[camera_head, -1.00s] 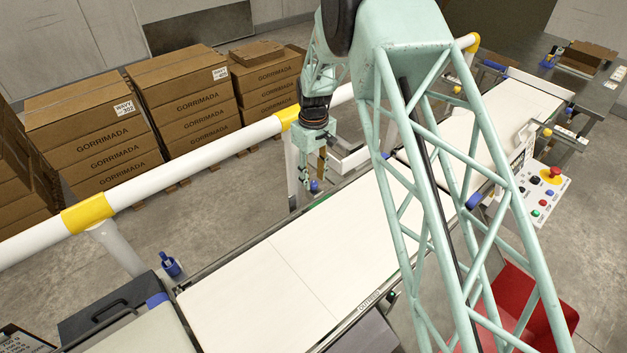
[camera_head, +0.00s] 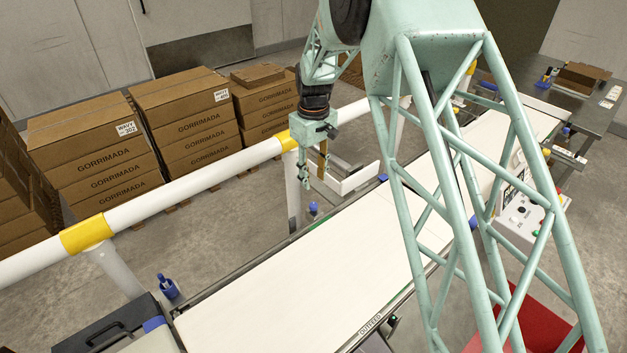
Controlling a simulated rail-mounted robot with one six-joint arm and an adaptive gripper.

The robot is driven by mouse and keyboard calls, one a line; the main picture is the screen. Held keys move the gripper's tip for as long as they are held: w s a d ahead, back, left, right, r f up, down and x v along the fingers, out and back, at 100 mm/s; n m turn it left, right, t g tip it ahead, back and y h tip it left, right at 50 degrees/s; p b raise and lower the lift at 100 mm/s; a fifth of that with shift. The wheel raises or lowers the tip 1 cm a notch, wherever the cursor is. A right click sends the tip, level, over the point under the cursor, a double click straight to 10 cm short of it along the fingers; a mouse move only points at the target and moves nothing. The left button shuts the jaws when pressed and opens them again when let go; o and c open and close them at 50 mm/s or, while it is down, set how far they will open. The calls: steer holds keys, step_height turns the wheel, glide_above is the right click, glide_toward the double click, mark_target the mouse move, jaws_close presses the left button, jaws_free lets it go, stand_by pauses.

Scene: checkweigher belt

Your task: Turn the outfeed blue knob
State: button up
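The outfeed belt is the white conveyor (camera_head: 290,275) with an "OUTFEED" label (camera_head: 370,325) on its near edge. A small blue knob (camera_head: 313,208) sits at the belt's far side. My gripper (camera_head: 314,178) points down just above that knob in the picture, apart from it. Its two fingers are spread with a gap between them, and I see nothing held. Another blue knob (camera_head: 473,222) shows at the belt's near side, partly behind my arm. A blue part (camera_head: 154,324) lies at the belt's lower left end. I cannot tell which one is the outfeed knob.
A white rail with yellow collars (camera_head: 87,233) runs along the far side, close to my gripper. Stacked cartons (camera_head: 95,165) stand behind it. A control panel (camera_head: 520,218) and a red bin (camera_head: 535,320) are at the right, partly hidden by my arm.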

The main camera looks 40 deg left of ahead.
mark_target(314, 204)
stand_by(0.5)
steer(key=m, duration=0.4)
steer(key=r+m+b, duration=0.1)
steer(key=m, duration=0.8)
steer(key=shift+r, duration=0.4)
steer(key=shift+f, duration=0.15)
steer(key=shift+f, duration=6.75)
